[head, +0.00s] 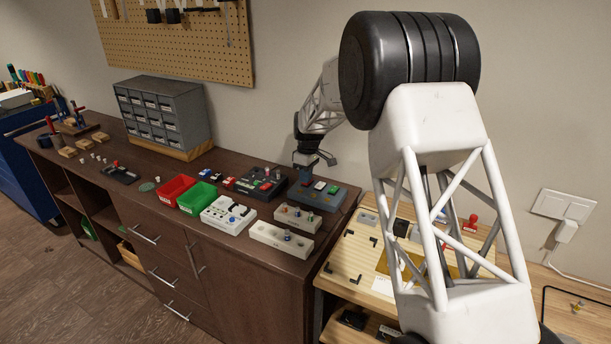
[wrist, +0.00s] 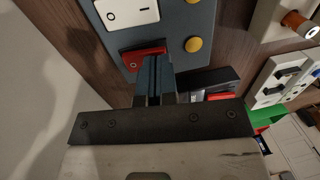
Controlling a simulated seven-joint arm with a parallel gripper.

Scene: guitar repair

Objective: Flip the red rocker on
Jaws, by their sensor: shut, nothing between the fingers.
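The red rocker (wrist: 131,61) is set in a blue-grey switch box (wrist: 178,20), which also shows on the bench in the head view (head: 325,204). Its end marked O shows at the left in the wrist view; my fingers hide part of its other end. My gripper (wrist: 153,58) is shut and empty, with its fingertips right over or against the rocker; I cannot tell if they touch. In the head view my gripper (head: 306,161) is over the back left of the box, where the red rocker is not clearly visible.
A white rocker (wrist: 128,12) marked O and I sits beside the red one, with a yellow button (wrist: 193,44) nearby. A black panel (head: 262,183), white switch box (head: 228,215), green bin (head: 198,195) and red bin (head: 176,189) stand left on the bench. A wall is close behind.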

